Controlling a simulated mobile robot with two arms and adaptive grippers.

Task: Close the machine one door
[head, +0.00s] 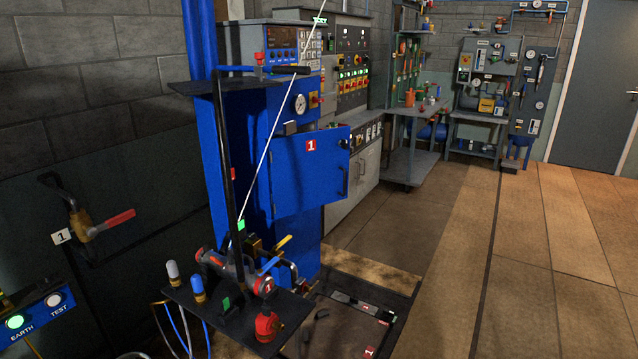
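The machine one door (300,185) is a blue panel with a red label marked 1 and a dark handle (342,181) near its right edge. It stands open, swung out from the tall blue cabinet (225,150), and its right edge reaches past the cabinet's side. A dark gap shows along the door's left edge. The cabinet's inside is mostly hidden. Neither of my grippers is in the head view.
In front of the cabinet, a dark stand (235,318) carries valves and colored knobs. A red-handled lever (112,222) is on the left wall. A floor hatch (345,325) lies below. Open floor (440,240) stretches right. Benches with equipment stand behind.

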